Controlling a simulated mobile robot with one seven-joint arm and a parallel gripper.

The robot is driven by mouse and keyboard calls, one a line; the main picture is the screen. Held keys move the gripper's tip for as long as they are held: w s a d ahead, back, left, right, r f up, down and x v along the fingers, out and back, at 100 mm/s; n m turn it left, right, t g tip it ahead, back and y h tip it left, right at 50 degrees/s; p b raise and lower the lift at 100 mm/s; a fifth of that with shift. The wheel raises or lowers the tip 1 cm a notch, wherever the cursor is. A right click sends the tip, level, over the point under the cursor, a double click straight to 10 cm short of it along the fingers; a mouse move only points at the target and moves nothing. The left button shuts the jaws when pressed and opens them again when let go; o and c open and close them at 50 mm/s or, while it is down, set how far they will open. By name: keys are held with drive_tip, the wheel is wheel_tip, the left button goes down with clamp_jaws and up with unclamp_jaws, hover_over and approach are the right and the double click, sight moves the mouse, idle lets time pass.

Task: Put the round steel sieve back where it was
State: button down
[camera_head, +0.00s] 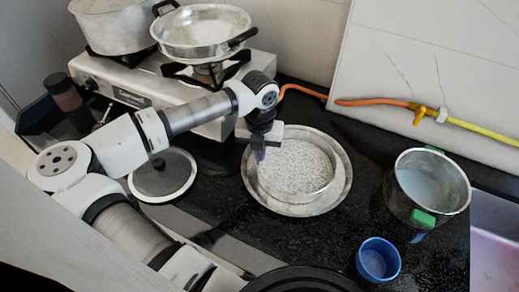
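The round steel sieve (300,166), with a speckled, pale bottom, sits inside a wider shallow steel dish (250,197) on the black counter. My gripper (259,154) points down at the sieve's left rim, at or just over it. The fingers are small and partly hidden by the gripper body, so I cannot tell whether they hold the rim.
A gas stove (228,122) at the back left bears a pot (115,32) and a two-handled pan (203,45). A lid (163,176) lies left of the dish. A green-handled pot (401,204) and blue cup (378,261) stand right. An orange hose (375,102) runs behind.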

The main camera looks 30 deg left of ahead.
drive_tip(key=shift+f, duration=0.15)
drive_tip(key=c, duration=1.7)
unclamp_jaws()
wheel_tip(320, 180, up, 12)
drive_tip(key=shift+r+b, duration=0.2)
drive_tip(key=shift+b, duration=0.9)
